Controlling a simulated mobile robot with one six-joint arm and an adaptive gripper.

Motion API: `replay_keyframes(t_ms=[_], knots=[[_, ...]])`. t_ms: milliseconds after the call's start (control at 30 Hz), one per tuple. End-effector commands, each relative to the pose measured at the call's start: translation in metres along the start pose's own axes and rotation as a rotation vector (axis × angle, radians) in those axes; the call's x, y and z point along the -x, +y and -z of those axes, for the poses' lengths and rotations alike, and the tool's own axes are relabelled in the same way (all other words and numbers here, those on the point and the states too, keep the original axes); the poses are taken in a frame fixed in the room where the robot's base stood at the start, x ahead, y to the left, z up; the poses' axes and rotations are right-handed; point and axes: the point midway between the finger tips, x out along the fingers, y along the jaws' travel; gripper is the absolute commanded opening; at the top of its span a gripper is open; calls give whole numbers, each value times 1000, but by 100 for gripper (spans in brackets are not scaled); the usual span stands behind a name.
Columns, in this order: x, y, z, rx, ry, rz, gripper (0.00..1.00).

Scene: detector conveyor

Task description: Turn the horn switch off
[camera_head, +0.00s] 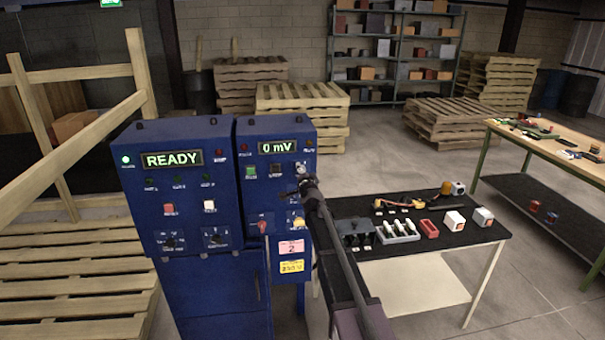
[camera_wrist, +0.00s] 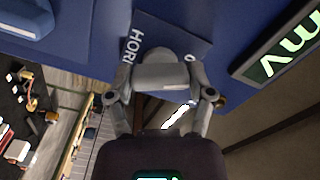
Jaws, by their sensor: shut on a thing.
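My gripper (camera_head: 305,186) is at the right part of the blue control cabinet's front in the head view, below the "0 mV" display. In the wrist view my gripper (camera_wrist: 162,80) is closed in front of a dark label plate whose white letters begin "HOR". A rounded grey switch piece (camera_wrist: 158,55) shows at the fingertips and covers part of the label. The fingers are shut on it. The switch's on or off position cannot be told.
The left cabinet (camera_head: 183,218) shows "READY" with a lit green lamp. A red knob (camera_head: 263,224) and a yellow-ringed knob (camera_head: 298,222) sit below my gripper. A black-topped table (camera_head: 462,236) with small parts stands to the right. Pallets (camera_head: 300,97) lie behind.

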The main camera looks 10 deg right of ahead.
Motion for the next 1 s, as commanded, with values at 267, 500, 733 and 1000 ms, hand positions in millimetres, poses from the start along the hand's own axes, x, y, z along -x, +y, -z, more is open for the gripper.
replay_keyframes(t_ms=[267,500,733,1000], knots=[[-2,-1,1,57,5,2,21],[-2,-1,1,61,5,2,21],[-2,-1,1,60,5,2,100],[-1,-1,0,58,2,1,100]])
